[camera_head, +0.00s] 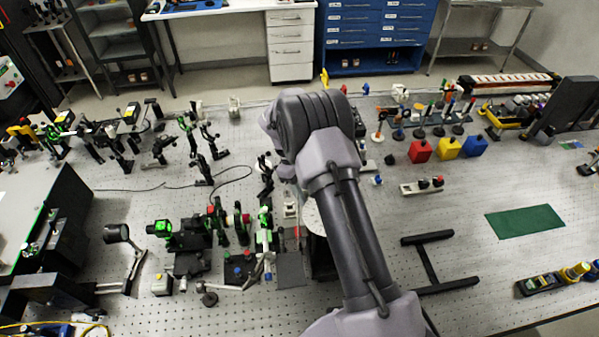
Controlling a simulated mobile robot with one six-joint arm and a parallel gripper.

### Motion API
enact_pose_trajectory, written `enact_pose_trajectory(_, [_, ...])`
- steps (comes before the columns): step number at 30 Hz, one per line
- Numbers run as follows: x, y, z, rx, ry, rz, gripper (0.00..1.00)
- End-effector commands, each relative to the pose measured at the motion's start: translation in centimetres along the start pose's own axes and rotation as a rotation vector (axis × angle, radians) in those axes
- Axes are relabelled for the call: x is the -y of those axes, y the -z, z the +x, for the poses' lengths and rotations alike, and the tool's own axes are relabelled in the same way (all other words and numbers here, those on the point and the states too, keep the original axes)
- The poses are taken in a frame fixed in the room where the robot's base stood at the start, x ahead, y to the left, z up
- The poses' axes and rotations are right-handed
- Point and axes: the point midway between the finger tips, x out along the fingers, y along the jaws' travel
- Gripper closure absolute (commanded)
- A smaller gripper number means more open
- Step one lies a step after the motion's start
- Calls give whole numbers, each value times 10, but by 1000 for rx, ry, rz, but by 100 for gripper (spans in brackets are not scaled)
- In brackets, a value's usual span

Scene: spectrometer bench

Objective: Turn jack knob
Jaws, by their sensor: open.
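My grey arm rises from the bottom centre of the head view and bends over the middle of the perforated optical bench (375,255). My gripper is hidden behind the arm's upper links, so its jaws do not show. No jack knob can be picked out clearly. A small flat grey plate (290,270) lies just left of my arm, near the optics; whether it belongs to a jack I cannot tell. The bench area directly behind and under the arm is covered from sight.
Green-lit optics mounts (190,238) crowd the bench left of my arm. Red (420,151), yellow (448,148) and blue (475,146) blocks stand farther back. Bench around the green mat (525,221) is mostly clear.

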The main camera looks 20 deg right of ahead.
Motion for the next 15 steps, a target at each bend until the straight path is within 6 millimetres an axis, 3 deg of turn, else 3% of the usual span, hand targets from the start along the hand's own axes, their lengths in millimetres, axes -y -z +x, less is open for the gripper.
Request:
enact_pose_trajectory(3, [-1, 0, -40, -3, -2, 2, 55])
enact_pose_trajectory(7, [0, 0, -76, -2, -2, 1, 55])
enact_pose_trajectory(10, [0, 0, -96, -1, -1, 1, 55])
enact_pose_trajectory(15, [0, 0, -109, 1, 0, 1, 55])
